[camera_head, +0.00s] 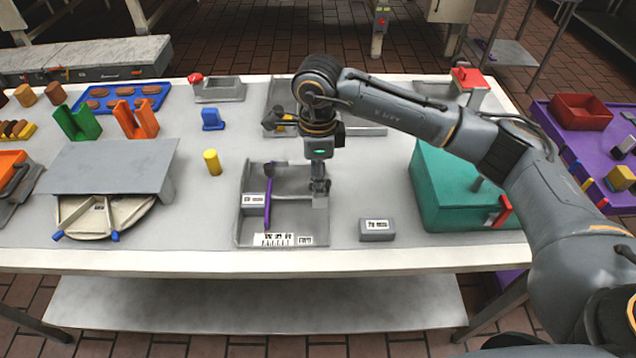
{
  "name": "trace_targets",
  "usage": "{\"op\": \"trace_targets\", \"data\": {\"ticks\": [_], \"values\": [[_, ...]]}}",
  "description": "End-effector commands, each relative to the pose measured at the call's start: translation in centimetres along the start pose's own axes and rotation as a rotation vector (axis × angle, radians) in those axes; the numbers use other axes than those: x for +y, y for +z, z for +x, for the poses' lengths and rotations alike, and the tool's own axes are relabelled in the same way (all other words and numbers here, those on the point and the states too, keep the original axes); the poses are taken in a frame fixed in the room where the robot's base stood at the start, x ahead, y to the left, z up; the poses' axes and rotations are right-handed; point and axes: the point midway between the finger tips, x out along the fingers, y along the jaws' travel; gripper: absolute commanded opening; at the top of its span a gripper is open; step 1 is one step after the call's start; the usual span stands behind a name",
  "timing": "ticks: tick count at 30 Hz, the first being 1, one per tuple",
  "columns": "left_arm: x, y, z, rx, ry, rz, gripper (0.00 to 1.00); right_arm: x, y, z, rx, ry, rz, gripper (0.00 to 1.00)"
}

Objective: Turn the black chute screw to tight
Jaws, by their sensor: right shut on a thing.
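The grey chute fixture (287,225) lies at the middle of the table, with a purple plate (267,206) standing across it and a printed scale at its front edge. My right gripper (319,190) points straight down at the chute's right side. It is shut on a small part there, which I take to be the black chute screw; the fingers hide nearly all of it, so its turn angle cannot be read. My left gripper is not in view.
A grey "70 mm" block (377,230) lies right of the chute; a labelled block (254,203) sits inside it. A teal box (440,190) stands further right, under my right arm. A yellow cylinder (212,162) and grey cover (105,167) are left. Front table edge is clear.

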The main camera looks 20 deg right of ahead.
Motion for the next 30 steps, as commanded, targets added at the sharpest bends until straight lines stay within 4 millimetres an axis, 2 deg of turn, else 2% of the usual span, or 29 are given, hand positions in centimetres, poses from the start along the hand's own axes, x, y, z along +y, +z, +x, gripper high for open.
{"op": "trace_targets", "data": {"ticks": [1, 12, 30], "values": [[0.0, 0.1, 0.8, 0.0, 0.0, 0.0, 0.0, -0.1, 0.0, 0.3, 0.0, -0.003, 0.045, 0.12], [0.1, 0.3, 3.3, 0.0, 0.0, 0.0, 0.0, -0.2, 0.0, 0.2, -0.001, -0.002, 0.396, 0.12], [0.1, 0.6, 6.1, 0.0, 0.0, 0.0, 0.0, -0.5, -0.2, 0.1, -0.002, -0.002, 0.964, 0.12]]}}
